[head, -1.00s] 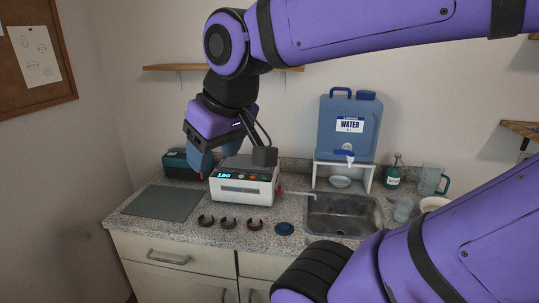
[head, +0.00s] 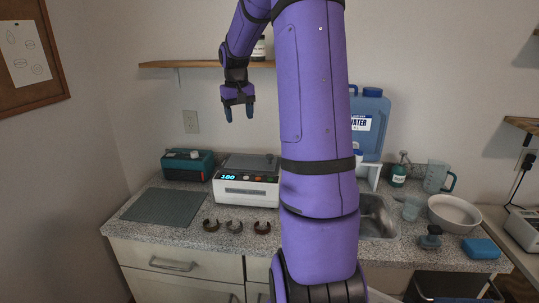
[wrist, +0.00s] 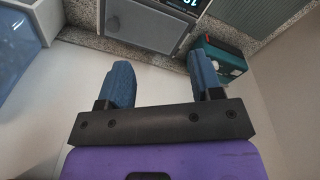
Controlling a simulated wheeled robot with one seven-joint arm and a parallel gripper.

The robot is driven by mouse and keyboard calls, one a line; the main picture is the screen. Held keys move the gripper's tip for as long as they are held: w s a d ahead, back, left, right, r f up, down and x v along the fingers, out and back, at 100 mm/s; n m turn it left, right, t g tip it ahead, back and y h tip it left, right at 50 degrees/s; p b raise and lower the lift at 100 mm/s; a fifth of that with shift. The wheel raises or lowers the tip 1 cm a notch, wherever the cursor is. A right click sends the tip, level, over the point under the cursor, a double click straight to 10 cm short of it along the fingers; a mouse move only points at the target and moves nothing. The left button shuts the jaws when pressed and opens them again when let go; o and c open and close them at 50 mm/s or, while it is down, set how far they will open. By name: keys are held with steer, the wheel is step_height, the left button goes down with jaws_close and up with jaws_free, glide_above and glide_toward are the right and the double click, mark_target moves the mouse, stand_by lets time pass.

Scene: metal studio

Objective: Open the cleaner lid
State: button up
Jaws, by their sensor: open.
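The cleaner (head: 246,190) is a white box with a lit display reading 180 and several buttons. It stands on the granite counter, left of the sink. Its flat grey lid (head: 248,163) lies closed on top. The grey lid also shows at the top of the wrist view (wrist: 143,25), with part of the display beside it. My gripper (head: 239,114) is open and empty, with two blue fingers pointing down. It hangs in the air above the cleaner's back left, clear of the lid. Both fingers show apart in the wrist view (wrist: 158,62).
A teal box (head: 187,165) stands left of the cleaner. A wall shelf (head: 180,64) is close behind my gripper. The blue water jug (head: 372,110) and sink (head: 378,215) are partly hidden by my arm.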

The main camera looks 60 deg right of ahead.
steer(key=m+y, duration=0.1)
steer(key=m, duration=0.1)
glide_above(270, 155)
step_height(270, 155, down, 8)
step_height(270, 155, down, 11)
steer(key=shift+a+r, duration=0.1)
jaws_close()
